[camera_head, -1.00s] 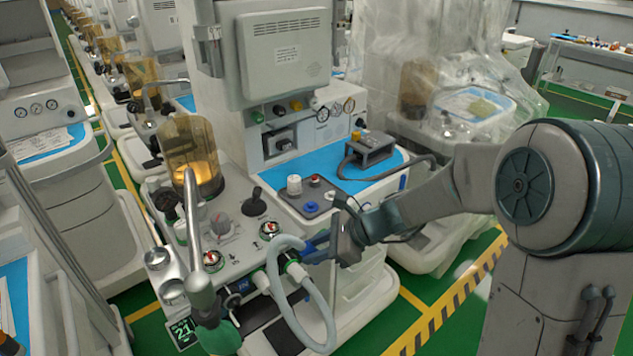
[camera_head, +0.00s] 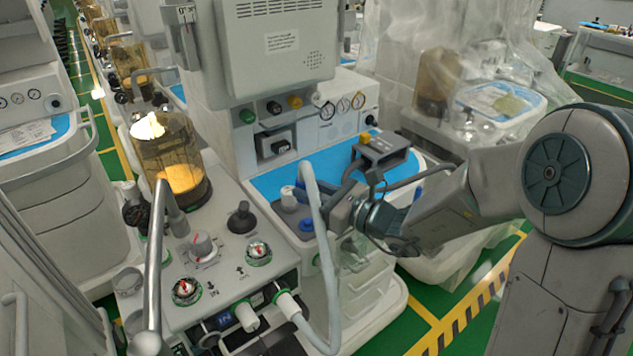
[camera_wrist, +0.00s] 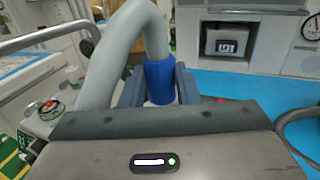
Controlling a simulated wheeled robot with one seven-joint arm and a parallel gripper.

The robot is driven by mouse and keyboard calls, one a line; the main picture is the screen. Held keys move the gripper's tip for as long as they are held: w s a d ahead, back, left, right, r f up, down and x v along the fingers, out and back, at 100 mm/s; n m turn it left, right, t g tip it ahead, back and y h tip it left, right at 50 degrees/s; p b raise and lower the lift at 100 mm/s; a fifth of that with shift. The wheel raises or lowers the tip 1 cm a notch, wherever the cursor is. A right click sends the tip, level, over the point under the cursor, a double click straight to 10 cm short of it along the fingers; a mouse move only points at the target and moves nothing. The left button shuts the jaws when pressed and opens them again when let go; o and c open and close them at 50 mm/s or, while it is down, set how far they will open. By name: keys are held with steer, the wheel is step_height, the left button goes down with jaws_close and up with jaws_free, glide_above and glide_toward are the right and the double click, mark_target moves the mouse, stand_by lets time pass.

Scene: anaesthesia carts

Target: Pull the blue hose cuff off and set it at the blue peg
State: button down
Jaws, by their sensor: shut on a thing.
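My gripper (camera_wrist: 158,88) is shut on the blue hose cuff (camera_wrist: 160,73), which sits upright between the fingers at the end of the grey hose (camera_wrist: 110,60). In the head view my gripper (camera_head: 325,197) is raised beside the plate on the blue work surface, and the cuff is mostly hidden by the hose and fingers. The hose (camera_head: 333,290) arches over at the top and runs down to a port on the machine's front. A blue knob-like peg (camera_head: 307,226) stands on the plate, just left of the hose and below my gripper.
A white peg (camera_head: 288,196) stands behind the blue one. A grey device (camera_head: 384,152) with a cable is at the back right of the blue surface (camera_head: 265,185). An amber canister (camera_head: 170,160) and dials (camera_head: 187,291) are to the left. A free white port (camera_head: 247,316) shows in front.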

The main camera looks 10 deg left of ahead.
steer(key=shift+w+d+r, duration=0.1)
steer(key=shift+d, duration=0.3)
steer(key=b, duration=0.5)
glide_above(315, 228)
steer(key=shift+f, duration=2.9)
steer(key=shift+f+b, duration=1)
steer(key=c, duration=1)
jaws_free()
steer(key=shift+c, duration=0.2)
steer(key=p+v, duration=0.1)
steer(key=v, duration=1.2)
steer(key=shift+s+d, duration=0.3)
steer(key=shift+d, duration=0.05)
